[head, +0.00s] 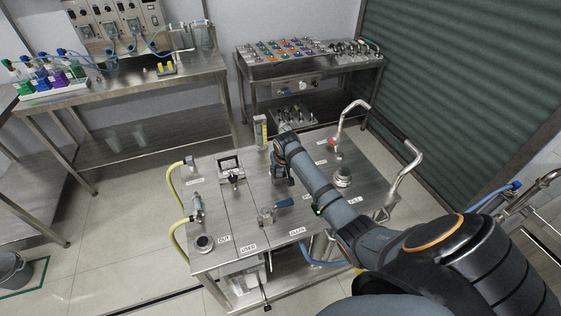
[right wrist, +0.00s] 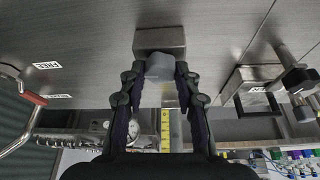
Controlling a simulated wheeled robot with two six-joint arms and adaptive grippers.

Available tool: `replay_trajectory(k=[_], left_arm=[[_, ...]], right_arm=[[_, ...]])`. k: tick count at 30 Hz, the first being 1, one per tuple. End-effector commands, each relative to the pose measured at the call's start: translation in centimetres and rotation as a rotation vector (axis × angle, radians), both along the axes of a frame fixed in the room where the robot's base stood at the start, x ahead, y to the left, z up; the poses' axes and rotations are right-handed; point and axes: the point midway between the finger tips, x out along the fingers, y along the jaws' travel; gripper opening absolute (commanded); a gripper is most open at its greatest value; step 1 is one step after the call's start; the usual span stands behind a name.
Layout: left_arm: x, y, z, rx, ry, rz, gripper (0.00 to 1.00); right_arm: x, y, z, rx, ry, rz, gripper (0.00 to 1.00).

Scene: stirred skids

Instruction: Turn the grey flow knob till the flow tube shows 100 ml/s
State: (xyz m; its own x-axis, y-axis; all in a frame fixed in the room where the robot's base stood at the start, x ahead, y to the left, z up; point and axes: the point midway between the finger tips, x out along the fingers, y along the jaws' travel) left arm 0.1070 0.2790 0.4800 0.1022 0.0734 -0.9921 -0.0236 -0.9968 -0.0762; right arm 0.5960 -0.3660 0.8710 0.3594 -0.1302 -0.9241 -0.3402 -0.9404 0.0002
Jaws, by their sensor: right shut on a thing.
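My right gripper (head: 281,174) is at the middle of the steel skid top, in front of the flow tube. In the right wrist view its two fingers (right wrist: 157,78) are shut on the sides of the grey flow knob (right wrist: 158,66), which sits on a metal block (right wrist: 160,40). In the head view the gripper hides the knob. The flow tube (head: 260,132) stands upright behind the gripper, with a yellow scale that also shows in the right wrist view (right wrist: 165,130). The float and the reading are too small to tell. My left gripper is not in view.
Benches with equipment line the back.

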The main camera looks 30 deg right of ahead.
Motion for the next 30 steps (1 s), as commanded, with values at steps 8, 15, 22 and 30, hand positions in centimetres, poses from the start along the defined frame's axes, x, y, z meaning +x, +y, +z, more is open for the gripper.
replay_trajectory(k=[8,15,22,30], left_arm=[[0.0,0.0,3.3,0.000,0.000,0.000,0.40],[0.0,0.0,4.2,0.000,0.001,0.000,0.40],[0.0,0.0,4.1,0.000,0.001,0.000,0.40],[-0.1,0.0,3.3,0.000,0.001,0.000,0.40]], right_arm=[[0.2,0.3,0.5,0.001,0.000,-0.261,0.01],[0.3,0.3,0.2,-0.001,-0.001,-0.488,0.01],[0.4,0.3,0.0,-0.001,-0.002,-0.703,0.01],[0.6,0.3,0.0,-0.001,-0.004,-0.912,0.01]])
